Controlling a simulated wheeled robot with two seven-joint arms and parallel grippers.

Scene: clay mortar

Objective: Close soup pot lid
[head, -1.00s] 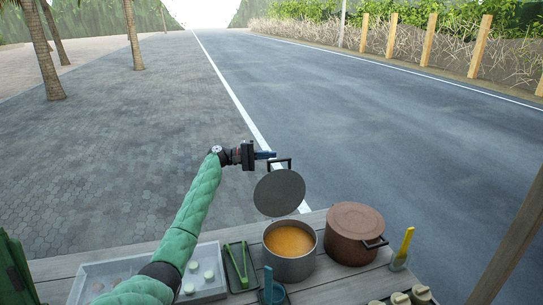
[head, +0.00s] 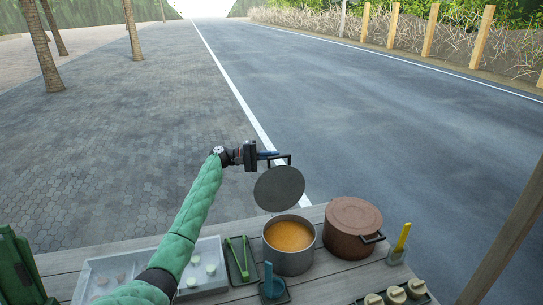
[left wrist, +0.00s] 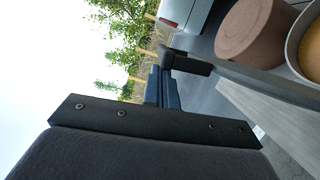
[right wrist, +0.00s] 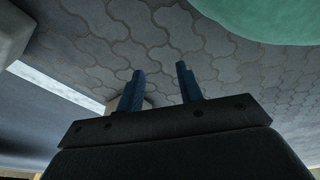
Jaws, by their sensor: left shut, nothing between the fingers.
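The grey soup pot (head: 290,262) stands open on the wooden table, with orange soup (head: 289,236) showing inside. Its round grey lid (head: 279,189) is tilted up at the pot's far side, with its dark handle (head: 287,158) facing away. My left gripper (head: 270,155) is shut and empty at the lid's far side, its fingers by the handle. In the left wrist view the shut fingers (left wrist: 165,88) are beside the dark handle (left wrist: 187,62); I cannot tell whether they touch. My right gripper (right wrist: 161,82) is open and empty, seen only in its wrist view above the paving.
A brown lidded pot (head: 352,232) stands right of the soup pot. A dark tray with green tongs (head: 239,260) and a blue ladle (head: 269,280) are on its left and front.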

